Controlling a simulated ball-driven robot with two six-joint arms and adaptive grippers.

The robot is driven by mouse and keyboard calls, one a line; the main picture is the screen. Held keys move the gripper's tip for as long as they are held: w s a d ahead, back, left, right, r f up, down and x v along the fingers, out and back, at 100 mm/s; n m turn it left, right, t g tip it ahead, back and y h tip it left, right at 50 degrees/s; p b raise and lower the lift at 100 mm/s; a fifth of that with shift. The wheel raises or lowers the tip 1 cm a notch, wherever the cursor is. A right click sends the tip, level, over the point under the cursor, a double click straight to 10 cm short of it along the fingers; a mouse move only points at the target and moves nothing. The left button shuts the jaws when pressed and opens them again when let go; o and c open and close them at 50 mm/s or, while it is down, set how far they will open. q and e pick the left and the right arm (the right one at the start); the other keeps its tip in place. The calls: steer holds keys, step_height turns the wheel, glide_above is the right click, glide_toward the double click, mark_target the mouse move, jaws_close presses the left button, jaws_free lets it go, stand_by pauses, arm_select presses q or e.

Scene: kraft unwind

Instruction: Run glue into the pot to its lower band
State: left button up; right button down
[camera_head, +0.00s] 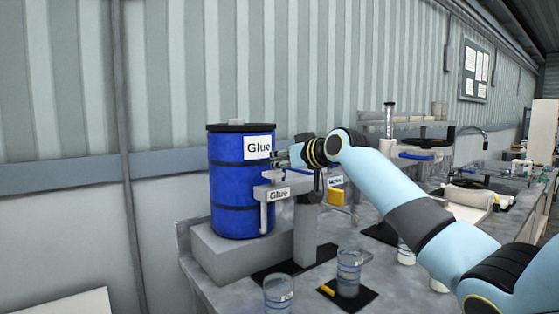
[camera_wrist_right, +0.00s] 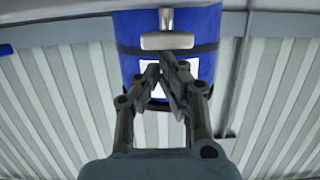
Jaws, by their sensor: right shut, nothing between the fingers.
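The blue glue drum (camera_head: 228,182) stands on a grey block at the left, with a white "Glue" label. My right gripper (camera_head: 284,159) is shut and empty beside the drum's label, just above the tap fitting. In the right wrist view the closed fingertips (camera_wrist_right: 168,66) are close to a grey T-shaped handle (camera_wrist_right: 166,40) in front of the drum. Two clear banded pots, one in front (camera_head: 278,294) and one on a dark mat (camera_head: 348,272), stand on the bench. I cannot see any glue flowing. My left gripper is out of view.
A grey post (camera_head: 307,235) stands right of the drum's block (camera_head: 222,252), with a dark mat (camera_head: 273,270) at its foot. A yellow box (camera_head: 335,196) and a white cup (camera_head: 405,252) are further right. My right arm crosses above the bench.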

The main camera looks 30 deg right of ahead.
steer(key=shift+f, duration=0.1)
steer(key=shift+f+b, duration=0.4)
steer(key=shift+f, duration=0.45)
stand_by(6.5)
